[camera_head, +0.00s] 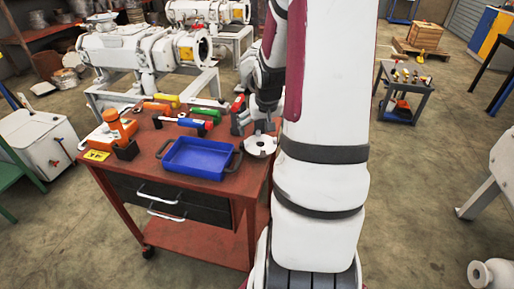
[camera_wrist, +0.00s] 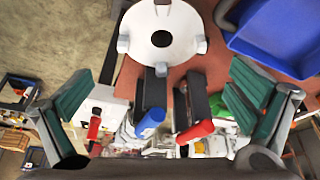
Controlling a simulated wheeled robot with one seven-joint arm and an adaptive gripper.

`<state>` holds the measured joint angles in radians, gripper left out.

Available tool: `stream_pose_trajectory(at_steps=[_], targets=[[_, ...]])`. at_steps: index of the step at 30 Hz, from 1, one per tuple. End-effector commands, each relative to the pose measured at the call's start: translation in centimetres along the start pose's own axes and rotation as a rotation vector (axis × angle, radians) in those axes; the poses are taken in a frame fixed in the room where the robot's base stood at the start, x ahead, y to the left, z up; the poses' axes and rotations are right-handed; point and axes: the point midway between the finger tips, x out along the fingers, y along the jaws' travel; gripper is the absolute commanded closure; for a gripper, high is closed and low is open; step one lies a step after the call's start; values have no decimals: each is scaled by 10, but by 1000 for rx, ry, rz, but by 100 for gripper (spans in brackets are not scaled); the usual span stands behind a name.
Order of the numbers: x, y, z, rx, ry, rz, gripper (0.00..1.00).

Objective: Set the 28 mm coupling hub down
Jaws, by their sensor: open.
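The coupling hub (camera_head: 260,146) is a light grey disc with a dark central bore and raised lugs. It lies flat at the right end of the red cart top (camera_head: 225,185), close to the edge. In the wrist view the hub (camera_wrist: 183,50) is at the top centre, beyond my fingers. My gripper (camera_wrist: 163,82) is open, its green-padded fingers spread wide with no part of the hub between the pads. In the head view my gripper (camera_head: 262,127) is just above and behind the hub, partly hidden by my arm.
A blue tray (camera_head: 200,158) is left of the hub. Several coloured-handle tools (camera_head: 185,122) lie behind it. White pumps (camera_head: 140,50) stand behind.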

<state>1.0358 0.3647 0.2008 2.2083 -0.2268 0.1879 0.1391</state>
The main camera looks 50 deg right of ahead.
Motion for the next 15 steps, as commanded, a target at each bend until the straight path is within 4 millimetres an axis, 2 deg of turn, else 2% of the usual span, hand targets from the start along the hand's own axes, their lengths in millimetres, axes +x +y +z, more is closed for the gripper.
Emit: stream_pose_trajectory(at_steps=[1, 3, 11, 15], targets=[[11, -1, 0, -1, -2, -1, 0], [19, -1, 0, -1, -2, -1, 0], [36, -1, 2, -1, -2, 0, 0], [57, -3, 5, -2, -4, 0, 0]])
